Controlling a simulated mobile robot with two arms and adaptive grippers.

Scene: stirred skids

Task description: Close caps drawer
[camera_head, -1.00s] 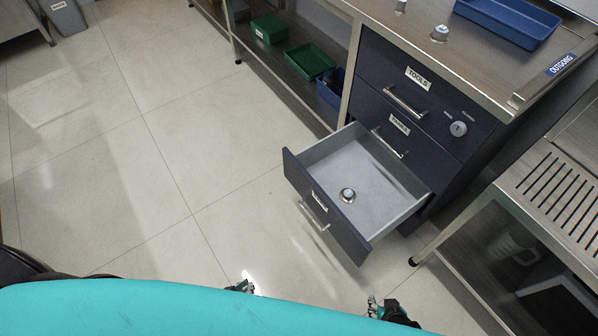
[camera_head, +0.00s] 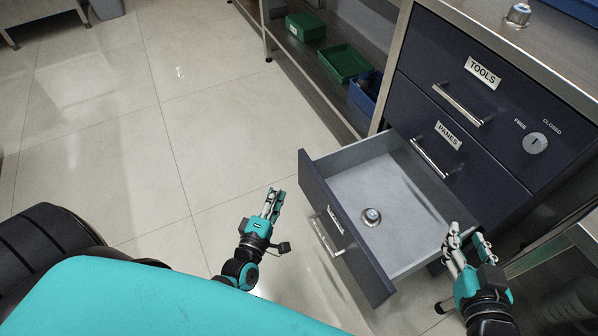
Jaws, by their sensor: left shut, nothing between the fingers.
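The bottom drawer (camera_head: 344,245) of the dark blue cabinet is pulled out, its front facing the lower left. Its label is too small to read surely. A bar handle (camera_head: 327,236) is on its front. A small round metal piece (camera_head: 371,217) lies on its grey floor. My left gripper (camera_head: 273,198) is shut and empty, left of the drawer front and apart from it. My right gripper (camera_head: 466,237) is at the right side of the drawer, its fingers apart with nothing seen between them; whether it touches the drawer side I cannot tell.
The TOOLS drawer (camera_head: 498,100) and the PANES drawer (camera_head: 464,165) above are shut. A lock knob marked FREE and CLOSED (camera_head: 535,143) sits at right. Green bins (camera_head: 345,63) and a blue bin (camera_head: 364,94) stand on a low shelf. Floor at left is clear.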

